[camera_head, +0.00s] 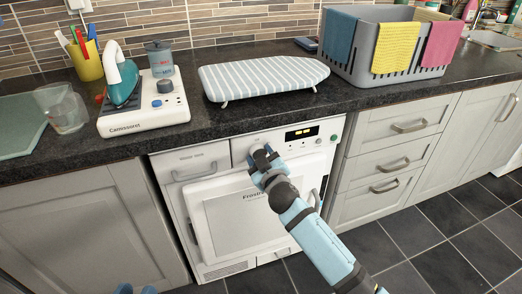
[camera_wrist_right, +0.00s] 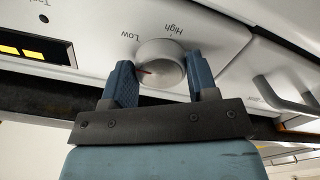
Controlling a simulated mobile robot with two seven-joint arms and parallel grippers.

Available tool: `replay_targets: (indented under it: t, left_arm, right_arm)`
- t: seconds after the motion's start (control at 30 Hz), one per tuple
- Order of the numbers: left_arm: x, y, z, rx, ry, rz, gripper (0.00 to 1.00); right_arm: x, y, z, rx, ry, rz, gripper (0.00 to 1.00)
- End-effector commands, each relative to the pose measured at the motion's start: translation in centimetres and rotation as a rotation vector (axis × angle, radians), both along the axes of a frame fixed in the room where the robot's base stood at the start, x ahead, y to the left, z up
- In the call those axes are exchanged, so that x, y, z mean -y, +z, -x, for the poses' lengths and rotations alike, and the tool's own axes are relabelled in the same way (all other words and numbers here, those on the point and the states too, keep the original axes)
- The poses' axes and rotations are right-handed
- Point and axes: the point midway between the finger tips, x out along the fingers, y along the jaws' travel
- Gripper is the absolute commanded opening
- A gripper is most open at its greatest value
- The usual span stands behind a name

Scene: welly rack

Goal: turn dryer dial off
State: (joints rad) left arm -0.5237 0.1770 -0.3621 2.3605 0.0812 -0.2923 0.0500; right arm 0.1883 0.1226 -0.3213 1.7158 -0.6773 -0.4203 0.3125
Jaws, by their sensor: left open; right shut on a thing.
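The white dryer (camera_head: 190,196) stands under the counter, with its control panel along the top. In the right wrist view the round white dial (camera_wrist_right: 161,58) has a red mark on its left side, below the upside-down word "Low"; "High" is above the dial. My right gripper (camera_head: 264,155) is shut on the dial, its blue fingers (camera_wrist_right: 163,82) on either side of it. In the head view the gripper hides most of the dial. Two blue fingertips of my left gripper (camera_head: 137,289) show apart at the bottom edge, away from the dryer.
On the dark counter stand an iron on its white station (camera_head: 145,118), a striped ironing board (camera_head: 264,75) and a grey basket (camera_head: 368,62) with cloths. Drawers (camera_head: 385,165) adjoin the dryer on the right. Dark floor tiles in front are clear.

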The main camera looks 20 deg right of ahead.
Motion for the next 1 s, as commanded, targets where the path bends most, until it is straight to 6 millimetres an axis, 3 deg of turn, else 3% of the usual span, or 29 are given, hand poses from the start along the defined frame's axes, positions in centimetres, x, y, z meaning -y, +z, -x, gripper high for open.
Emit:
replay_targets:
  t: [0.63,1.0]
  left_arm:
    - [-3.5,-7.0,2.4,-0.345,0.056,-0.199,0.43]
    - [-3.8,-7.0,2.5,-0.368,0.062,-0.222,0.43]
  right_arm:
    - [0.2,0.6,-0.1,0.024,-0.002,0.617,0.30]
    - [0.2,0.7,-0.1,0.037,-0.002,0.967,0.30]
